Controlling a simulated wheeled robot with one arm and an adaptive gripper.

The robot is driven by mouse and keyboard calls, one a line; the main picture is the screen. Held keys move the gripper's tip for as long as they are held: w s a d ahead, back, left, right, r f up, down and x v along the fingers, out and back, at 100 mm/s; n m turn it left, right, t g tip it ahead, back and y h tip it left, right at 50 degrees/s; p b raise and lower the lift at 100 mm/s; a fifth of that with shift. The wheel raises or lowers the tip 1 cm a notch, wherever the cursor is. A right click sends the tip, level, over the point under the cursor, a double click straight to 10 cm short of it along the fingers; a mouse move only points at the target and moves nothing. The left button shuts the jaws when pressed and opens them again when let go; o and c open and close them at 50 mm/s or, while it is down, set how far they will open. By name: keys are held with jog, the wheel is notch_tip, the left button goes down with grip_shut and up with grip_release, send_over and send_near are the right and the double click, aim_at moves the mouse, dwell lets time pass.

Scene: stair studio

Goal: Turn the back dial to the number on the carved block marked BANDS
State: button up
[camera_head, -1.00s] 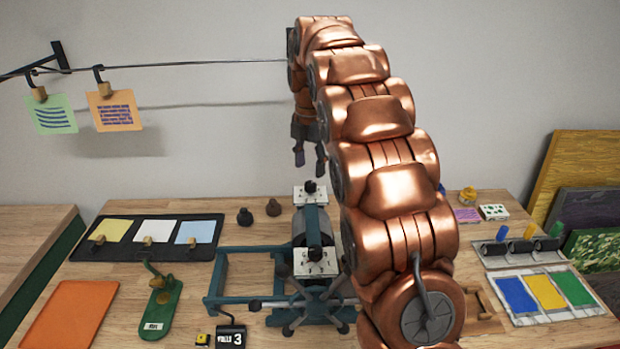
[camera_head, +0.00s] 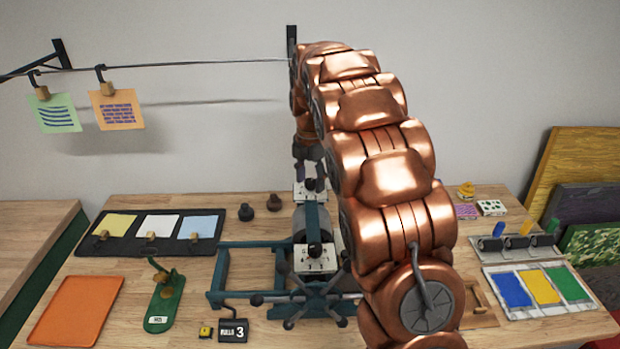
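The back dial (camera_head: 309,187) is a dark knob on a white plate at the far end of the teal press (camera_head: 232,246). A second, similar front dial (camera_head: 315,256) sits on a nearer white plate. My gripper (camera_head: 309,178) points down right at the back dial, its fingertips close to or around the knob; I cannot tell whether they touch it. The spread of the fingers is too small and dark to judge. I cannot make out a carved block marked BANDS. A dark sign (camera_head: 232,331) at the press's front reads something like PULLS 3.
A green stand (camera_head: 164,303), an orange sheet (camera_head: 75,311) and a black tray (camera_head: 146,246) are left. Two small patterned blocks, pink (camera_head: 467,211) and white (camera_head: 491,207), lie back right. A line with hanging cards (camera_head: 117,110) runs above.

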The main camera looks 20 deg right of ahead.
grip_shut()
